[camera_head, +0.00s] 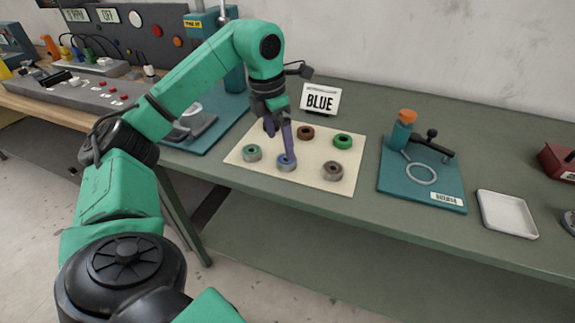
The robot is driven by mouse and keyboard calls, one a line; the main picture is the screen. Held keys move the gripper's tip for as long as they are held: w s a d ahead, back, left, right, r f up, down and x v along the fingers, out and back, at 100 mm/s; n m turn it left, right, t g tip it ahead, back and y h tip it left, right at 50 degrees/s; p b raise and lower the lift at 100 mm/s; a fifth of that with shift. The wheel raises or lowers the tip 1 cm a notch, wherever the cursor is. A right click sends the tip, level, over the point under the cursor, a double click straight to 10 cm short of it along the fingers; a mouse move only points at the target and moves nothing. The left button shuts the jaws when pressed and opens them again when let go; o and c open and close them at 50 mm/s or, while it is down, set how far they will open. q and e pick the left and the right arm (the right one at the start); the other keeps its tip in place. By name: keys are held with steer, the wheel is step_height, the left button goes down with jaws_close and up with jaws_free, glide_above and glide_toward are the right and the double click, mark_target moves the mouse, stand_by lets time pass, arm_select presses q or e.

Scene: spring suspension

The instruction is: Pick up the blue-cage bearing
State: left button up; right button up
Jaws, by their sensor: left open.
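The blue bearing (285,165) lies near the front middle of a cream mat (313,147) on the green table. My left gripper (283,153) points down right over it, and its fingers hide part of the bearing. The gripper is open; whether the fingers touch the bearing I cannot tell. Other bearings on the mat are a silver and green one (252,152), a brown one (306,132), a green one (342,141) and a grey-brown one (333,170). A white sign reading BLUE (320,100) stands behind the mat. My right gripper is out of view.
A teal board with a fixture and ring (421,176) lies right of the mat, with an empty white tray (507,213) beyond it. Another teal board (207,137) is on the left.

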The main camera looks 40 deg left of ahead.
mark_target(286, 160)
arm_select(q)
steer(key=f, duration=0.2)
steer(key=w+f, duration=0.1)
steer(key=f, duration=0.3)
steer(key=shift+w+d, duration=0.25)
steer(key=shift+d, duration=0.1)
jaws_close()
